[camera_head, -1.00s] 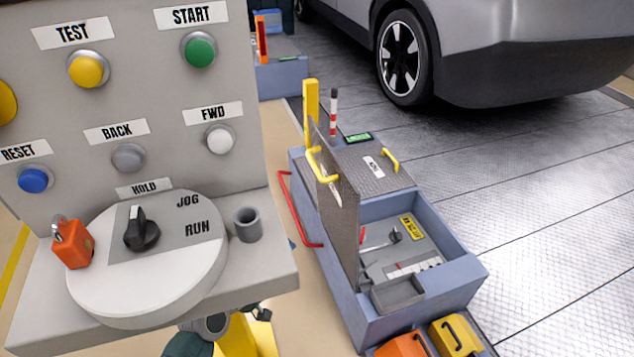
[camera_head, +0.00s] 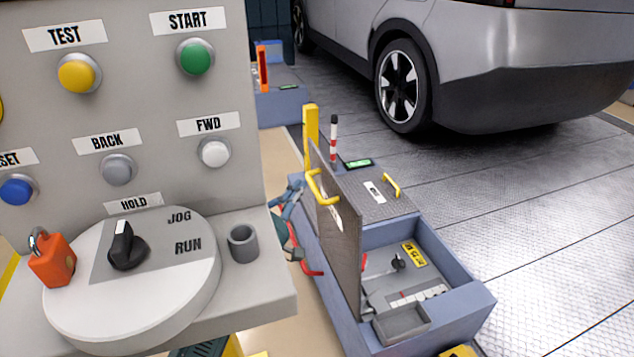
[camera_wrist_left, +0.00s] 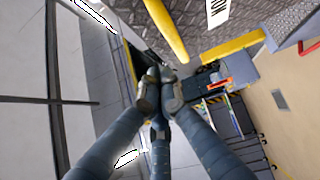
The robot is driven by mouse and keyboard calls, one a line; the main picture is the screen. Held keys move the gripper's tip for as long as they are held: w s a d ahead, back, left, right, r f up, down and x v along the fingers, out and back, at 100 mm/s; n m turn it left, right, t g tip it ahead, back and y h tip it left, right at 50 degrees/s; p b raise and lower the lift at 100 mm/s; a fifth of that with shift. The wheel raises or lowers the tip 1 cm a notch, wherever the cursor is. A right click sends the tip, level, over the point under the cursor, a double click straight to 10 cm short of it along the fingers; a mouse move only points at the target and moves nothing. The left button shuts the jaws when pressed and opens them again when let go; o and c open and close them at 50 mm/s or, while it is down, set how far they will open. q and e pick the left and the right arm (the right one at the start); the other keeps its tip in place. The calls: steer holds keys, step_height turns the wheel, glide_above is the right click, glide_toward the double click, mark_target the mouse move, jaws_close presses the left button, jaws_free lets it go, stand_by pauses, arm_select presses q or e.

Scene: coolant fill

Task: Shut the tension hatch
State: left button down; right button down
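The tension hatch (camera_head: 345,255) is a dark metal lid standing open, about upright, along the left side of a blue-grey floor box (camera_head: 455,310). A yellow handle (camera_head: 318,188) is on its left face. My left gripper (camera_head: 288,200) is left of the lid, near the handle, partly hidden by the control panel. In the left wrist view its fingers (camera_wrist_left: 160,88) are drawn together with nothing visible between them. The yellow handle (camera_wrist_left: 168,32) and the textured lid (camera_wrist_left: 205,55) with a partly seen label lie just ahead of the fingertips. My right gripper is not in view.
The control panel (camera_head: 130,100) with its buttons, selector and orange padlock (camera_head: 52,262) fills the left. A closed lid with a yellow handle (camera_head: 391,185) covers the box's far part. A yellow post (camera_head: 310,125) and a striped post (camera_head: 333,140) stand behind. A car (camera_head: 480,70) is beyond.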

mark_target(326, 168)
arm_select(q)
steer(key=w+d, duration=0.2)
steer(key=d, duration=0.1)
steer(key=shift+w+d+r, duration=0.15)
steer(key=shift+w+r, duration=0.05)
steer(key=shift+w, duration=0.2)
steer(key=shift+w+d, duration=0.25)
steer(key=shift+d, duration=0.5)
steer(key=shift+r, duration=0.1)
